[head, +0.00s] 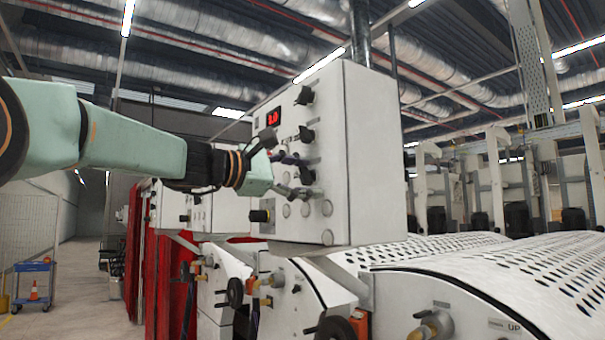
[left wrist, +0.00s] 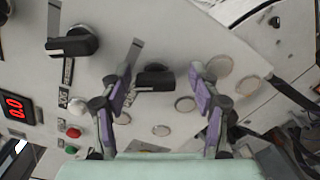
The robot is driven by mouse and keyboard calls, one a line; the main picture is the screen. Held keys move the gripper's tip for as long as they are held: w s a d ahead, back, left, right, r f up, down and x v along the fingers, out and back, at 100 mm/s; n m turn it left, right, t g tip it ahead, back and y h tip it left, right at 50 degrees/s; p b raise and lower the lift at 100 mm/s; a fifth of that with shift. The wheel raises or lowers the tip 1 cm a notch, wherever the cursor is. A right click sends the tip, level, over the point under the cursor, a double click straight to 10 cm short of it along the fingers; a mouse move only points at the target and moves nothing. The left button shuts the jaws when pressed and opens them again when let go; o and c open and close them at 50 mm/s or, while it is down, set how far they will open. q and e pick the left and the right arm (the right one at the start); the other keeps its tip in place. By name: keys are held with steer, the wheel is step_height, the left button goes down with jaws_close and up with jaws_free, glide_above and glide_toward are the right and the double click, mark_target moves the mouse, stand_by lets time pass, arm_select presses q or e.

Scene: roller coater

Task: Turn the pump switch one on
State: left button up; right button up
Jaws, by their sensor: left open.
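The white control box (head: 375,160) carries several black rotary switches on its face. The labels are too small to read, so I cannot tell which one is pump switch one. My left gripper (head: 299,175) is open and empty at the box's face. In the left wrist view, its purple-padded fingers (left wrist: 161,78) stand on either side of a black switch (left wrist: 155,80), with a gap at each side. This switch also shows in the head view (head: 307,175), at the fingertips. Another black switch (left wrist: 74,43) lies outside the fingers. My right gripper is not in view.
A red digital display (head: 272,117) sits on the box's face, with a red button (left wrist: 73,132) and green button (left wrist: 70,149) nearby. Perforated white machine covers (head: 480,275) lie below right. A blue cart (head: 35,268) stands far left on open floor.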

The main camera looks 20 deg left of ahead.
arm_select(q)
steer(key=shift+s+a+r, duration=0.1)
steer(key=shift+s, duration=0.1)
steer(key=shift+s+a, duration=0.3)
steer(key=shift+a, duration=0.6)
steer(key=shift+c, duration=0.5)
steer(key=shift+a, duration=0.3)
steer(key=shift+c, duration=0.7)
steer(key=shift+w, duration=0.2)
steer(key=shift+c, duration=0.7)
steer(key=shift+w+d, duration=0.3)
steer(key=shift+d, duration=0.5)
steer(key=c, duration=0.3)
steer(key=shift+d, duration=0.1)
steer(key=shift+c, duration=0.8)
steer(key=shift+a+f, duration=0.2)
steer(key=shift+c, duration=1.6)
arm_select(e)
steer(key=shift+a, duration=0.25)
